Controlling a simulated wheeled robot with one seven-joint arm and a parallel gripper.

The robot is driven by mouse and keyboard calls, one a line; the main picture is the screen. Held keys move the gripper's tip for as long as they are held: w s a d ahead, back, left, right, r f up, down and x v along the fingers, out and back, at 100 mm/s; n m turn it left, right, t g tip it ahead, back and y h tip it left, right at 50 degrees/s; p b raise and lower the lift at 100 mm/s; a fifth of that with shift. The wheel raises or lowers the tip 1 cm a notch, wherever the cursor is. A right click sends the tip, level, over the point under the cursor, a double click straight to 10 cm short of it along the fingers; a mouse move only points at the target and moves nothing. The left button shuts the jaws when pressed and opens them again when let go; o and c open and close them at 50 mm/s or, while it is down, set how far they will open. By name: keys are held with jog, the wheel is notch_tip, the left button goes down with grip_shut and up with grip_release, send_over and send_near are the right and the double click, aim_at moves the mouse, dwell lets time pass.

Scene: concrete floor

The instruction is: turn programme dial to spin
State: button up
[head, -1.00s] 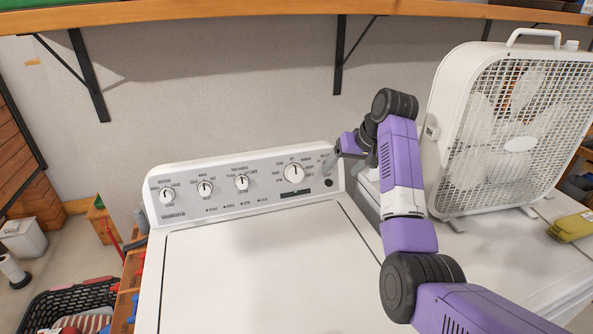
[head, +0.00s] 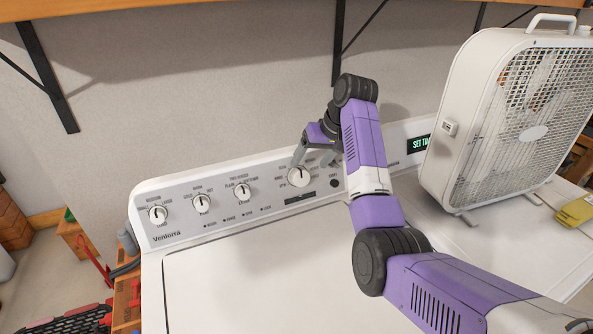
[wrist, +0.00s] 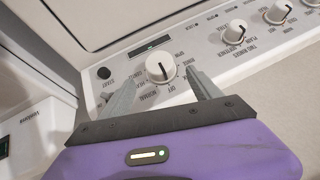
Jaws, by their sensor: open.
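The programme dial (head: 298,177) is the large white knob on the right part of the washer's control panel, and it also shows in the wrist view (wrist: 161,70). In the wrist view its dark mark points towards the OFF label. The word SPIN is printed on the panel beside the dial, on its far side in that view. My gripper (head: 312,160) is open and empty, close to the dial. In the wrist view the two grey fingers of my gripper (wrist: 161,77) lie on either side of the dial; I cannot tell whether they touch it.
Three smaller knobs, such as the one nearest (head: 243,191), sit left along the panel. A dark START button (head: 334,183) is just right of the dial. A white box fan (head: 505,125) stands further right. The washer lid (head: 270,265) is clear.

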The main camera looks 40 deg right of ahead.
aim_at(303, 173)
jog(key=p+x, duration=0.1)
jog(key=x, duration=0.6)
jog(key=shift+c, duration=0.2)
jog(key=shift+s, duration=0.1)
jog(key=c, duration=1.3)
jog(key=shift+r, duration=0.1)
jog(key=shift+c, duration=0.2)
